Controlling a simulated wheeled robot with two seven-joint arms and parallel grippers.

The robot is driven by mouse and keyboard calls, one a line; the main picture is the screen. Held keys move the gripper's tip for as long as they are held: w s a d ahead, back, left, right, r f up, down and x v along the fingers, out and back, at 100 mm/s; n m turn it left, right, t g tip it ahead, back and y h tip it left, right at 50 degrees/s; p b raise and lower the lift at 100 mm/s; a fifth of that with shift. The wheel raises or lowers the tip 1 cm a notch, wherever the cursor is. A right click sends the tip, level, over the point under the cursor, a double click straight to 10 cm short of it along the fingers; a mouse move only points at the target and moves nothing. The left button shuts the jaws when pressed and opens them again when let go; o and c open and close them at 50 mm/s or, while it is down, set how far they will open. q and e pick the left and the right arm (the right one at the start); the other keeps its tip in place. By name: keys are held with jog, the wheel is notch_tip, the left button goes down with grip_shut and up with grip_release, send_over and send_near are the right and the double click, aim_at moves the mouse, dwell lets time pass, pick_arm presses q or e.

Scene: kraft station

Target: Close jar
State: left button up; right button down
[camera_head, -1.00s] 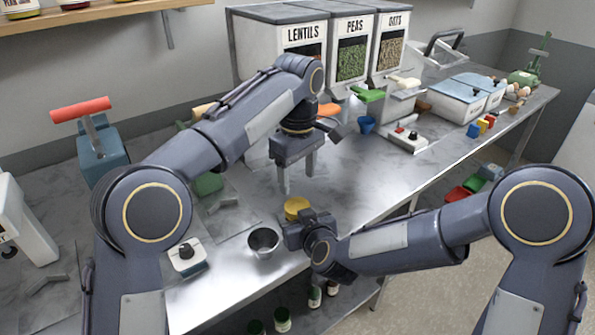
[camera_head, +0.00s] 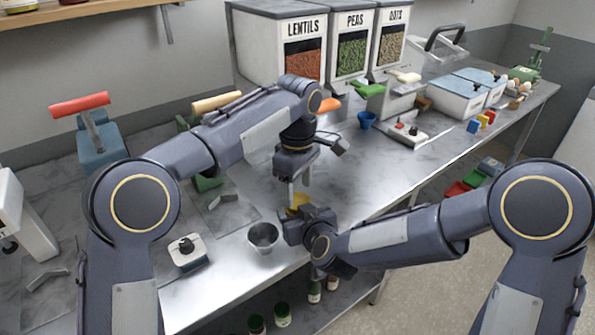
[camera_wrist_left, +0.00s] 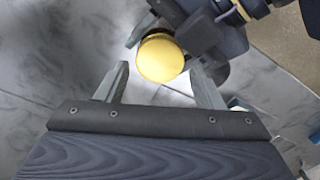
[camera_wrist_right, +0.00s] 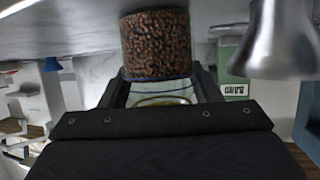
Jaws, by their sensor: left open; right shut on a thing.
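A glass jar (camera_wrist_right: 155,45) filled with brown beans stands at the counter's front edge. My right gripper (camera_wrist_right: 158,88) is shut around its side from the front. A round yellow lid (camera_wrist_left: 160,58) shows at the jar's top in the left wrist view; it is partly hidden in the head view (camera_head: 299,200). I cannot tell whether it is screwed tight. My left gripper (camera_head: 298,187) is open, pointing down just above the lid. In the left wrist view the lid lies beyond and between its fingertips (camera_wrist_left: 162,75), and they seem apart from it.
A metal cup (camera_head: 263,238) stands left of the right gripper, close to the front edge. A white scale-like device (camera_head: 187,252) sits further left. Lentil, pea and oat dispensers (camera_head: 305,55) stand at the back.

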aim_at(297, 200)
pick_arm(q)
jog(key=shift+f, duration=1.45)
jog(key=c, duration=0.8)
jog(key=m, duration=1.6)
jog(key=shift+w, duration=0.1)
jog(key=o, duration=1.1)
